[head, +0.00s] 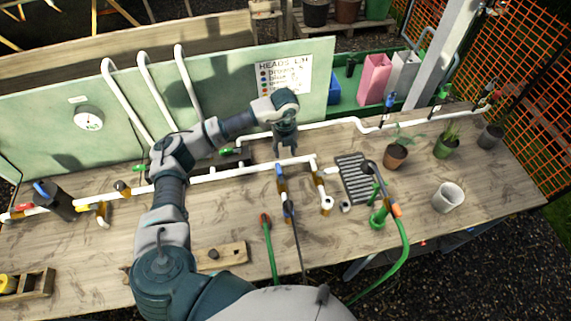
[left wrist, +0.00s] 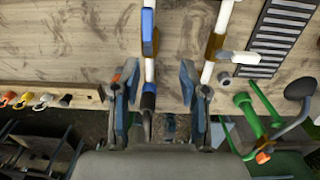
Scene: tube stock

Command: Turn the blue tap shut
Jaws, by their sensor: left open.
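A blue tap (head: 280,172) sits on a short branch that drops toward the table's front from the long white pipe. In the left wrist view, its long blue handle (left wrist: 149,32) lies along the white branch, above the fingertips in the picture. My left gripper (head: 286,147) is open and empty, pointing down just behind this tap in the head view. In the left wrist view, the fingers (left wrist: 158,85) are spread to either side of the branch's dark lower end, and I see no contact. My right gripper is not in view.
Right of the tap is another branch with a brass fitting (head: 320,180), then a dark grate (head: 354,178) and a green hose (head: 402,245). A green hose (head: 268,245) with an orange end lies to the left. White pipes cross the wooden table (head: 480,205). A pale cup (head: 447,197) stands right.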

